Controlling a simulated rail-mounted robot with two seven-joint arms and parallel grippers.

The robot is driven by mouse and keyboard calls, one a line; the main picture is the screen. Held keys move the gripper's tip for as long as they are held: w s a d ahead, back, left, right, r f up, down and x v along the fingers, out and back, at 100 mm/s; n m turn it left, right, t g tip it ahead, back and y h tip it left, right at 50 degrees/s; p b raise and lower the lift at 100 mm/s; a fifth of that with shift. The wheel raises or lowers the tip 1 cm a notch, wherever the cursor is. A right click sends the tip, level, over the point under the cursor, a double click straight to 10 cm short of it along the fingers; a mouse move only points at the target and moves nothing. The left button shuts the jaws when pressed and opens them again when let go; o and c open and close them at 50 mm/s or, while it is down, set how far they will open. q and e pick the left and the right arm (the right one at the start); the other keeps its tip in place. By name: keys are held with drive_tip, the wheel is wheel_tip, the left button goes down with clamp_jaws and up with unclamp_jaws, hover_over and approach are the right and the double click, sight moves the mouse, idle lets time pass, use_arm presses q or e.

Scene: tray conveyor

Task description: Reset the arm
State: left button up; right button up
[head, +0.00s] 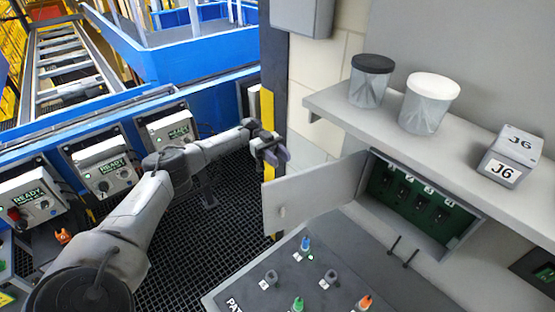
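My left arm (135,215) comes in from the lower left and stretches over the black grated floor toward the middle. Its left gripper (277,153) is at the far end, in front of a yellow-edged post and just above the open cabinet door. I see nothing clearly held in it. The fingers are small and seen at an angle, so I cannot tell whether they are open or shut. My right gripper is not in view.
The open grey door (312,195) sticks out below the gripper, beside a box with dark switches (412,200). A shelf (440,130) holds two jars and a J6 box (510,157). A panel with coloured plugs (315,280) lies below. READY control boxes (103,170) line the left.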

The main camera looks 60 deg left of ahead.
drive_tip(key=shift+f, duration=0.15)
use_arm(q)
drive_tip(key=shift+a, duration=0.4)
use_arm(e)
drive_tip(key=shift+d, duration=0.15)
